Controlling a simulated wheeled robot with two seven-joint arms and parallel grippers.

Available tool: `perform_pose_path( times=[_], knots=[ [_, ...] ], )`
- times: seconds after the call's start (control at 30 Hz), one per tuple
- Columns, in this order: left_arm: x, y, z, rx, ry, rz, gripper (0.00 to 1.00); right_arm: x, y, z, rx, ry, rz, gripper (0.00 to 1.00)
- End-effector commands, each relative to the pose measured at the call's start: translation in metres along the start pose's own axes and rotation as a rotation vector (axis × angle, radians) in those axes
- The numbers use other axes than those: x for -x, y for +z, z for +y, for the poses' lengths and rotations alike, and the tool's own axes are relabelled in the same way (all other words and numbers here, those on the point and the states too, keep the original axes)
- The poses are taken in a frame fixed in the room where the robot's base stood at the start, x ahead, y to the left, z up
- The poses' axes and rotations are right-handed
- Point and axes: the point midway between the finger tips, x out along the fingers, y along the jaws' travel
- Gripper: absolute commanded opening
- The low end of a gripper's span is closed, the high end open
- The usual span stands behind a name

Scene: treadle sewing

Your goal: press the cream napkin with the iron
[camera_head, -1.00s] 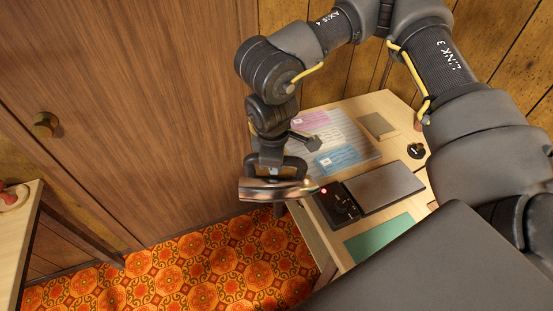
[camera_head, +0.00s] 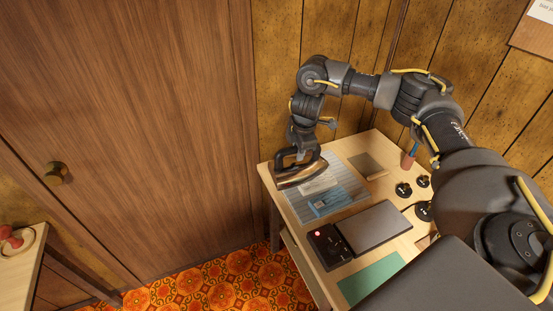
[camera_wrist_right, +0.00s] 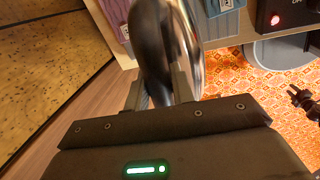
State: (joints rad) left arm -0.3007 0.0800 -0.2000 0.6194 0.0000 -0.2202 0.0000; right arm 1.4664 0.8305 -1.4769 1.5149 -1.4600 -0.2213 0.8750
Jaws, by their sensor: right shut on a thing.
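My right gripper (camera_head: 299,152) is shut on the handle of the iron (camera_head: 302,175), which has a shiny, coppery body. It holds the iron over the left part of the striped mat (camera_head: 352,184) on the table. A pale cloth, apparently the cream napkin (camera_head: 319,184), lies on the mat just right of the iron, partly covered by it. A blue napkin (camera_head: 328,202) lies nearer. In the right wrist view the iron (camera_wrist_right: 165,45) stands between a lilac cloth (camera_wrist_right: 118,14) and the blue one. I cannot tell whether the iron touches anything below. My left gripper is not in view.
A black control box (camera_head: 325,246) with a lit red button and a grey plate (camera_head: 375,230) sit nearer on the table (camera_head: 300,215). A green mat (camera_head: 372,278) is at the front. Dark round items and a pencil cup (camera_head: 408,160) stand right. A brown door (camera_head: 130,130) is left.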

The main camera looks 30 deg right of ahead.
Motion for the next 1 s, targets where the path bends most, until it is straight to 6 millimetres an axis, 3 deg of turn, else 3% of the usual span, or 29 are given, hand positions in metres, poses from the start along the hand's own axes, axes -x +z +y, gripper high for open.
perform_pose_path(
  times=[0.03, 0.2, 0.4, 0.77, 1.0],
  knots=[
    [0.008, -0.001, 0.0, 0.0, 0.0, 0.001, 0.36, 0.003, 0.017, 0.004, 0.001, 0.0, 0.003, 0.0],
    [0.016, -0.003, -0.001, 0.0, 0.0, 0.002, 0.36, 0.0, 0.061, 0.008, 0.041, 0.001, 0.01, 0.0],
    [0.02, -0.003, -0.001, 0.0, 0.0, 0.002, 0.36, -0.002, 0.088, 0.008, 0.069, 0.003, 0.016, 0.0],
    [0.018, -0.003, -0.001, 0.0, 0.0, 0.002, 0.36, -0.005, 0.094, 0.008, 0.078, 0.004, 0.018, 0.0],
    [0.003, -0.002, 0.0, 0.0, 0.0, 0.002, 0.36, -0.018, 0.094, 0.005, 0.078, 0.004, 0.017, 0.0]
  ],
)
